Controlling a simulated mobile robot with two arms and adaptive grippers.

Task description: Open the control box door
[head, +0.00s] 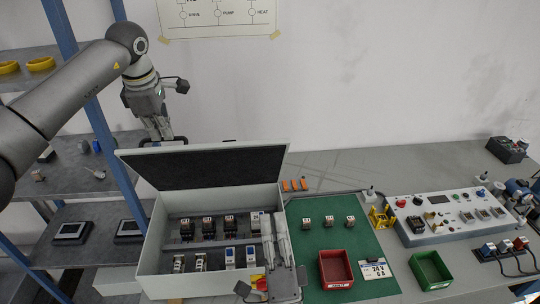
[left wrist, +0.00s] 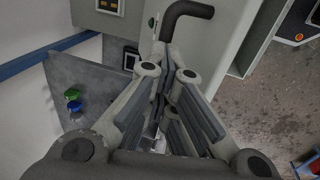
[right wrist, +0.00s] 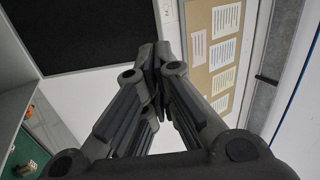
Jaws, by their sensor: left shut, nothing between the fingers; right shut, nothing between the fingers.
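The control box (head: 151,262) is a light grey case on the bench. Its door (head: 215,167) is hinged up at the back and stands open, tilted, with its dark lining facing me; the lining also shows in the right wrist view (right wrist: 80,35). A black handle (head: 150,142) is at the door's far left edge and shows in the left wrist view (left wrist: 187,12). My left gripper (head: 163,137) is shut and empty, close by this handle; contact is unclear. My right gripper (head: 274,216) is shut and empty, over the box's right front part, hiding some contents.
Several modules (head: 208,227) sit in rows inside the box. A green mat (head: 310,268) with relays and a red bin (head: 336,268) lies to the right. Beyond are a green bin (head: 430,271) and a control panel (head: 447,217). A blue-post shelf (head: 100,140) stands left.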

